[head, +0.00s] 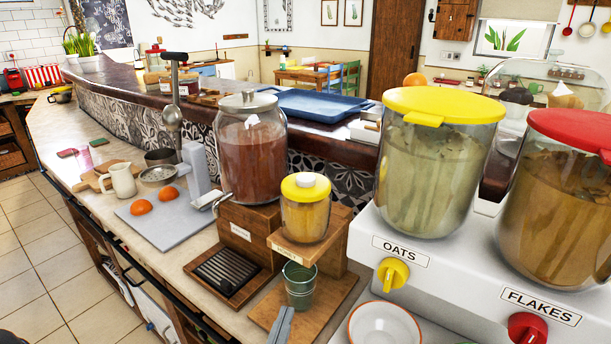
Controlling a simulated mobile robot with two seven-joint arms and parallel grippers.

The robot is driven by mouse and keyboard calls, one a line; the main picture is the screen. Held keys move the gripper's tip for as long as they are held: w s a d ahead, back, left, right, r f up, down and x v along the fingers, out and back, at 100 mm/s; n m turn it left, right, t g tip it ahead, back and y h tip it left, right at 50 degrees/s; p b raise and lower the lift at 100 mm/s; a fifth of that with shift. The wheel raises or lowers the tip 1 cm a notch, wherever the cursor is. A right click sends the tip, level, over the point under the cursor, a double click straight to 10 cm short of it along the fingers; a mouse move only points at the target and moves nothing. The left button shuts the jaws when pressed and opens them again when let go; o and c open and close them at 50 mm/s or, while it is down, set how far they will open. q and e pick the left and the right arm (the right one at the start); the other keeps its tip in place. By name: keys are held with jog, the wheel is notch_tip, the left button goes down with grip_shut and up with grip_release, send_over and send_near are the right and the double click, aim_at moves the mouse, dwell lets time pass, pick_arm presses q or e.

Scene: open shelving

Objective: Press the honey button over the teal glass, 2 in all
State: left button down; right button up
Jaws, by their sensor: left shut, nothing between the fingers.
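A small jar of golden honey (304,218) with a yellow lid stands on a raised wooden stand, a small label on the stand's front. A white knob (305,181), which looks like the button, sits on top of the lid. The teal glass (299,285) stands upright on the wooden base below the jar; its contents cannot be made out. My left gripper (284,315) is shut and empty, in front of the glass's lower part and well below the white knob. Whether it touches the glass cannot be told. My right gripper is not in view.
A large jar of brown liquid with a tap (251,155) stands left of the honey, a drip tray (226,274) below. The OATS dispenser (437,170) and FLAKES dispenser (560,205) stand close on the right. A white bowl (384,325) sits at the front.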

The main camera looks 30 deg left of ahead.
pick_arm(q)
jog(key=w+d+r+m+t+h+p, duration=0.15)
jog(key=r+m+t+h, duration=0.35)
jog(key=r, duration=0.7)
jog(key=w+d+r+m+t+h+p, duration=0.1)
jog(key=d+r+m+t+h+p, duration=0.25)
jog(key=r+m+h, duration=0.55)
jog(key=s+d+r+m+g+h+p, duration=0.25)
jog(key=d+r+m+g+h, duration=0.3)
jog(key=m+g, duration=0.55)
jog(key=s+d+r+m+g+h+p, duration=0.2)
jog(key=d+r+m+g+h+p, duration=0.15)
jog(key=m+g+h, duration=0.55)
jog(key=w+a+f+m+g+y+p, duration=0.1)
jog(key=w+a+f+m+y+p, duration=0.15)
jog(key=w+a+y+p, duration=0.7)
jog(key=w+a+r+n+t+y+b, duration=0.1)
jog(key=w+a+r+t+y+b, duration=0.1)
jog(key=a+r+y, duration=0.4)
jog(key=w+a+t+y, duration=0.1)
jog(key=w+a+y, duration=0.1)
jog(key=y, duration=0.1)
jog(key=shift+w+a+r+t+y, duration=0.2)
jog(key=shift+w+r+t+y, duration=0.1)
jog(key=shift+w+t+y, duration=0.1)
